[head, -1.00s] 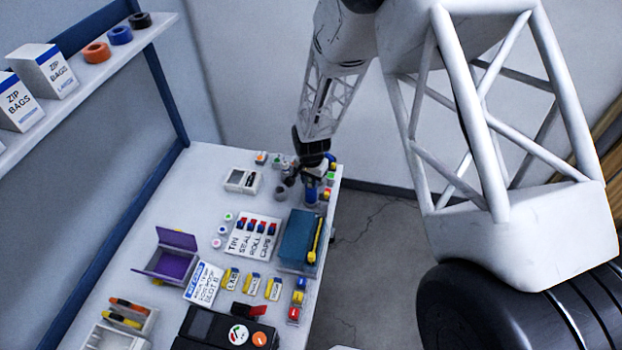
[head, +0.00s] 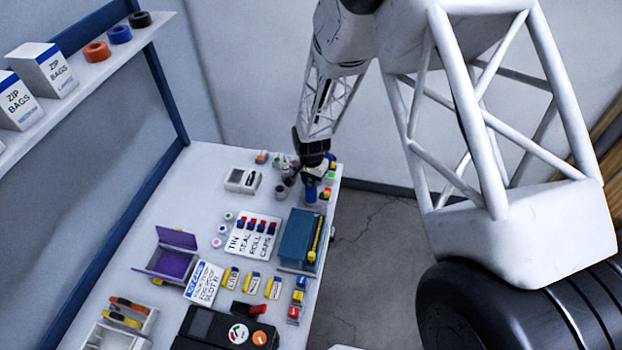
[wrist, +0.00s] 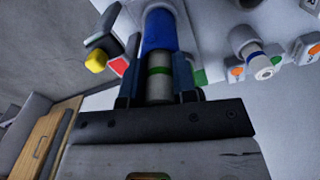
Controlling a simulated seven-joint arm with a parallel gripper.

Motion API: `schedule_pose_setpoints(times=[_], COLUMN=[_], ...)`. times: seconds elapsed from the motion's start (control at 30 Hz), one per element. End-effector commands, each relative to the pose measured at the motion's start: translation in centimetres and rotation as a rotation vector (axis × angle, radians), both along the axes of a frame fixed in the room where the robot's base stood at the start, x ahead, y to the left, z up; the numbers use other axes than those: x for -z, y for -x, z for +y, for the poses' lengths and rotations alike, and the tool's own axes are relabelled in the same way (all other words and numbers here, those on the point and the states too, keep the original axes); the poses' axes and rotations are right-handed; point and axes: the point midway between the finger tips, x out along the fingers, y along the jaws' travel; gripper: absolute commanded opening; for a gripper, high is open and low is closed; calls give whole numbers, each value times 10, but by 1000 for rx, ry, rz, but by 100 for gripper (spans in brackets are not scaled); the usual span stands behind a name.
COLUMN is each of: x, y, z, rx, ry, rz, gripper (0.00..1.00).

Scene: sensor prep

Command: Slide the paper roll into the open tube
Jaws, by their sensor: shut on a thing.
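My gripper (wrist: 157,85) is shut on a pale grey roll with a green band (wrist: 159,88), which I take to be the paper roll. The roll lies between the two dark fingers. A blue cylinder (wrist: 157,32), likely the open tube, is directly in line beyond the roll's far end. I cannot tell whether the roll's end is inside it or only against it. In the head view my gripper (head: 317,172) is at the table's far right corner, above the blue cylinder (head: 311,190). The fingers hide the roll there.
Small grey jars (head: 281,191) stand close to the left of my gripper. A white box (head: 242,180) is further left. Small colored blocks stand near the right table edge. A labelled tray (head: 252,234) and a teal box (head: 297,237) are nearer. Floor lies beyond the right edge.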

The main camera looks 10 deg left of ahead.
Motion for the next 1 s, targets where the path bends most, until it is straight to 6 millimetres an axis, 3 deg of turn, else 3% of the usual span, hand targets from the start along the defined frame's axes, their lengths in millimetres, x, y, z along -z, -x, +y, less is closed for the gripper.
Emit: schedule_pose_setpoints(times=[0.87,0.9,1.0], x=[2,2,2], y=[0,0,0], z=[0,0,0], rx=[0,0,0], ry=[0,0,0], rz=[0,0,0], gripper=[5,31,46])
